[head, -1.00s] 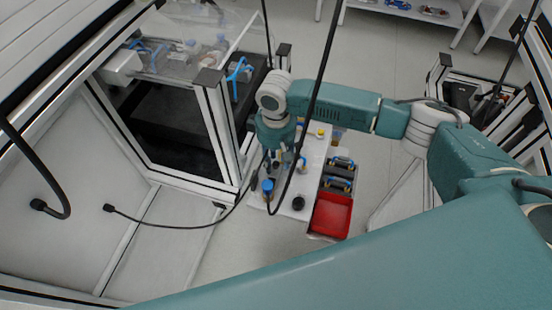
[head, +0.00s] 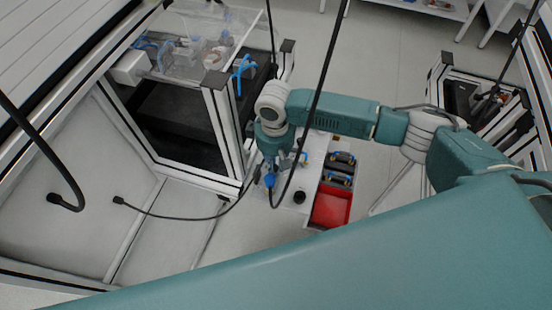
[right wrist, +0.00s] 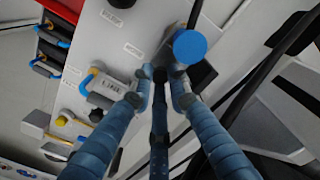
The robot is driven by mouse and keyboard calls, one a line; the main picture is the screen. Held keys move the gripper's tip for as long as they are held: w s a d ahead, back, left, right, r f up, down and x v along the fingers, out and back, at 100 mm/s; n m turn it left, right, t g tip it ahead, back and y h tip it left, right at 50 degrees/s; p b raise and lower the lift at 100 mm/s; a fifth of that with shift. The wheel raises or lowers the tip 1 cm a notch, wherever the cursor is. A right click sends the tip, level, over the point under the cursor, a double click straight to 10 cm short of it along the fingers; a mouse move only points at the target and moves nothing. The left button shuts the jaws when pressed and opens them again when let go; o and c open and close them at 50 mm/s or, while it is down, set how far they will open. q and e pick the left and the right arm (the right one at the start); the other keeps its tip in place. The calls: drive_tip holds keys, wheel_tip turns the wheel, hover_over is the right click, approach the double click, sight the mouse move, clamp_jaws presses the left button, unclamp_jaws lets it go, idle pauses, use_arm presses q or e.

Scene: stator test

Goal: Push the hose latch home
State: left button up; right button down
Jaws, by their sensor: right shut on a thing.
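In the right wrist view the round blue end (right wrist: 190,46) lies just beyond the fingertips. My right gripper (head: 269,166) points down at this hose end. In the right wrist view its blue-wrapped fingers (right wrist: 160,80) are drawn together on a dark part beside the blue end. The exact contact is partly hidden by the fingers. No latch can be told apart clearly. My left gripper is not in view.
A clear-topped cabinet (head: 205,85) stands close left of the right gripper. A thin black cable (head: 175,215) runs across the lower left. Grey floor lies right of the table.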

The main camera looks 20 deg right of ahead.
sight(275, 168)
drive_tip(key=c, duration=1.6)
unclamp_jaws()
drive_tip(key=shift+s+a, duration=0.1)
drive_tip(key=shift+c, duration=0.2)
wheel_tip(275, 168, up, 12)
